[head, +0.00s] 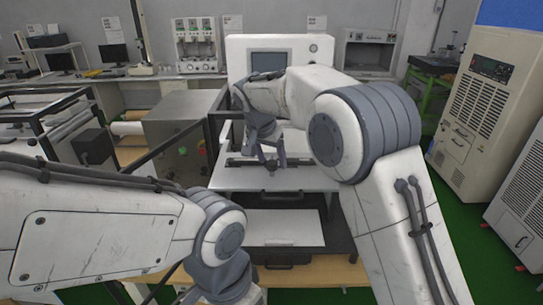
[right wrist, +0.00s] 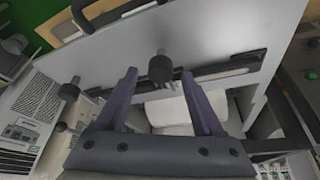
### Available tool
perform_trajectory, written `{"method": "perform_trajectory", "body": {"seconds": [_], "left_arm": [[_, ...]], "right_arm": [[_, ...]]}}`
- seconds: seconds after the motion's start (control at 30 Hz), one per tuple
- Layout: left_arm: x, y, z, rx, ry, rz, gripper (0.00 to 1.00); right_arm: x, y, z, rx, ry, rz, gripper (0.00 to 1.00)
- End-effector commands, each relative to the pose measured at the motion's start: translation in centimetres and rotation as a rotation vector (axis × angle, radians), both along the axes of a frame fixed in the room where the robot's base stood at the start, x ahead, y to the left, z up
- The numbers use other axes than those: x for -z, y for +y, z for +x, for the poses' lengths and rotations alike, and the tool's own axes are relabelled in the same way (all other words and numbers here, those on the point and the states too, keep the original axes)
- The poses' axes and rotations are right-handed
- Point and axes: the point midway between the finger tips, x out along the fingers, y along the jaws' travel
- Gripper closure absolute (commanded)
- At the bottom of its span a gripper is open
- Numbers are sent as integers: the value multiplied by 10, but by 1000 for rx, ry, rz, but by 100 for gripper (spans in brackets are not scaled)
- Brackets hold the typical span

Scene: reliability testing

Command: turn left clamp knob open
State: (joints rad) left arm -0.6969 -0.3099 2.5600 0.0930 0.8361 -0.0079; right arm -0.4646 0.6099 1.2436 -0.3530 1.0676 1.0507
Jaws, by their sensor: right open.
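In the right wrist view a dark round clamp knob (right wrist: 160,68) on a thin stem stands between the fingertips of my right gripper (right wrist: 159,73). The fingers are open on either side of it, with a gap showing. A second dark knob (right wrist: 70,91) is farther left in that view, outside the fingers. A dark clamp bar (right wrist: 215,70) lies on the grey plate behind. In the head view my right gripper (head: 268,162) points down over the white platform (head: 225,180), by the clamp bar (head: 300,161). It hides the knob there.
The white machine (head: 238,52) with a screen stands behind the platform. A lower white tray (head: 305,228) lies below it. A metal box (head: 165,137) and dark frame rails are to the left. Beige cabinets (head: 482,100) stand to the right.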

Motion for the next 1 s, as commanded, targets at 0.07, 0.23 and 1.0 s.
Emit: {"method": "perform_trajectory", "body": {"seconds": [0.07,0.23,1.0], "left_arm": [[-1,0,0,0,0,0,100],[0,0,0,0,0,0,100],[7,0,0,-1,0,0,100]], "right_arm": [[2,0,1,0,0,0,31],[3,0,1,0,0,0,31],[3,-1,0,-131,-1,0,100]]}}
